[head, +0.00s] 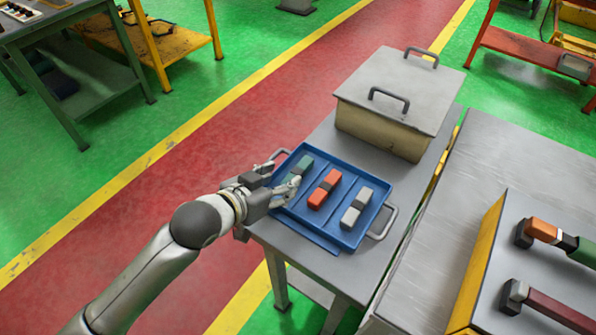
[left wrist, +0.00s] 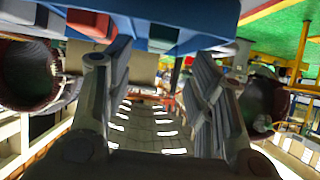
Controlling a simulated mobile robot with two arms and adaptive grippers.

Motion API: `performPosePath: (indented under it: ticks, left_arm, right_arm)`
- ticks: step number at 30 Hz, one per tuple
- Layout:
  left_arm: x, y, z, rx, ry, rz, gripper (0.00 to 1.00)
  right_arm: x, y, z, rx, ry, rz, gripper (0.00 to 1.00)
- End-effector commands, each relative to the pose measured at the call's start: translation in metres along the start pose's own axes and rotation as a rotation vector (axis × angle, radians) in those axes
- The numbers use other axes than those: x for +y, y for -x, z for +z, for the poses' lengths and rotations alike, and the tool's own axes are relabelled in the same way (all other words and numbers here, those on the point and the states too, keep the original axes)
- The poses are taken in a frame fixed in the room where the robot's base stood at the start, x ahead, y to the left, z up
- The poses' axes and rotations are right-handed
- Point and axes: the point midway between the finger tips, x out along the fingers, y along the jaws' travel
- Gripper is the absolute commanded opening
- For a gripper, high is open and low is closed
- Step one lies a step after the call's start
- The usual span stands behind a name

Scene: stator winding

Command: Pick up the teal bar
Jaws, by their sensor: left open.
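The teal bar (head: 303,163) lies in a blue tray (head: 330,237) on a grey table, leftmost of three bars. It has a darker middle part, and my fingers partly cover its near end in the head view. My left gripper (head: 289,188) is open at the tray's left side, with its fingertips by that near end. I cannot tell whether they touch the bar. In the left wrist view the open fingers (left wrist: 165,85) stand wide apart with nothing clearly held. The tray's edge shows there along the top. My right gripper is not in view.
A red-orange bar (head: 324,189) and a grey bar (head: 356,206) lie to the right in the tray. A lidded metal box (head: 400,95) stands behind it. A larger metal bench (head: 505,160) with bar-shaped handles (head: 545,231) is on the right. The aisle (head: 170,165) at left is clear.

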Motion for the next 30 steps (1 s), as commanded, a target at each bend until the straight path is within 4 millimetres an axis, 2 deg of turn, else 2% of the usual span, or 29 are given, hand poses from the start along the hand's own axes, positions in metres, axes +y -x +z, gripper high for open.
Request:
performPosePath:
  ticks: [3,6,18,27,28,30]
  left_arm:
    - [0.0,-0.01,-0.001,0.002,0.0,0.0,0.5]
    - [0.0,-0.015,-0.001,0.0,0.0,0.0,0.5]
    - [0.002,-0.06,-0.002,-0.001,-0.001,0.0,0.5]
    - [0.001,-0.065,0.004,-0.012,-0.002,-0.003,0.5]
    - [0.001,-0.065,0.004,-0.013,-0.002,-0.003,0.49]
    - [0.0,-0.065,0.005,-0.015,-0.003,-0.003,0.4]
  right_arm:
    - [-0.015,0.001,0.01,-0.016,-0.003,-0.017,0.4]
    - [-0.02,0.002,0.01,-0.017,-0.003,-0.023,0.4]
    - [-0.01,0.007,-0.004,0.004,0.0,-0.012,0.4]
    - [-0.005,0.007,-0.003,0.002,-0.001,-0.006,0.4]
    - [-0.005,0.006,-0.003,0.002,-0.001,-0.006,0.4]
    - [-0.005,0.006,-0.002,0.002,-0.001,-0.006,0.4]
